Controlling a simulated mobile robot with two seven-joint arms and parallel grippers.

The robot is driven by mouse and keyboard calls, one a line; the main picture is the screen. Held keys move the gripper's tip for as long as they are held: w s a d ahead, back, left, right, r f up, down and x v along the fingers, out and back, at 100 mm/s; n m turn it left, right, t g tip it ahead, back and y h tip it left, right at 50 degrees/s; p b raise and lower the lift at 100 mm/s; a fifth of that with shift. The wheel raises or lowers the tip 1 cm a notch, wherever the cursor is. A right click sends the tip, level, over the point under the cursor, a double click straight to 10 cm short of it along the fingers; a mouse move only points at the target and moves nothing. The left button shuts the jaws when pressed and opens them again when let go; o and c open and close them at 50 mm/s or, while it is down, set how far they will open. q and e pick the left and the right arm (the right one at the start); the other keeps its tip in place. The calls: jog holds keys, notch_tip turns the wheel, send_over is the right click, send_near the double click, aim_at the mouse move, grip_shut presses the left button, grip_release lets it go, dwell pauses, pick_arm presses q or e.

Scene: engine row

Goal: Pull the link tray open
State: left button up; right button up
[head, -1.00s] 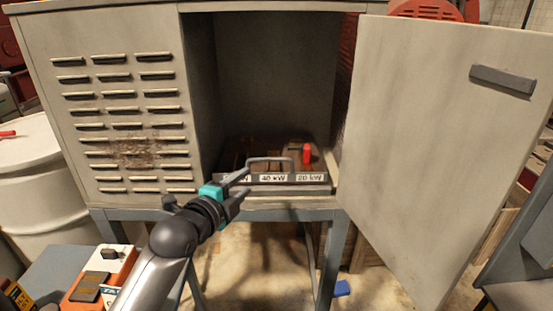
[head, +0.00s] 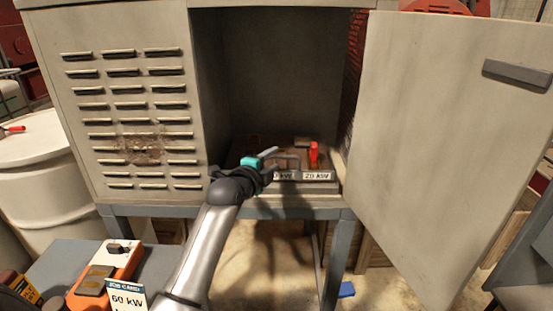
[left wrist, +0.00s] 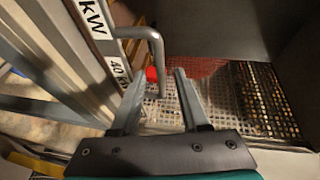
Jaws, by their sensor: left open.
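The link tray (head: 322,187) sits inside the open grey cabinet, its front edge carrying "40 kW" and "20 kW" labels; the left part is hidden behind my gripper. A grey bar handle (head: 298,163) stands at the tray front. It also shows in the left wrist view as a bent bar (left wrist: 158,50). My left gripper (head: 273,163) is open at the left side of the handle. In the left wrist view the bar's lower end shows between the open fingers (left wrist: 158,85); I cannot tell whether they touch it. My right gripper is not in view.
A red piece (head: 314,154) stands upright on the tray. The cabinet door (head: 430,140) hangs open at the right. The louvred panel (head: 140,120) is to the left. An orange device (head: 118,262) and a "60 kW" job card (head: 128,298) are at lower left.

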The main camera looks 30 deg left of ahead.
pick_arm(q)
jog(key=shift+x, duration=1.5)
grip_shut()
dwell(0.4)
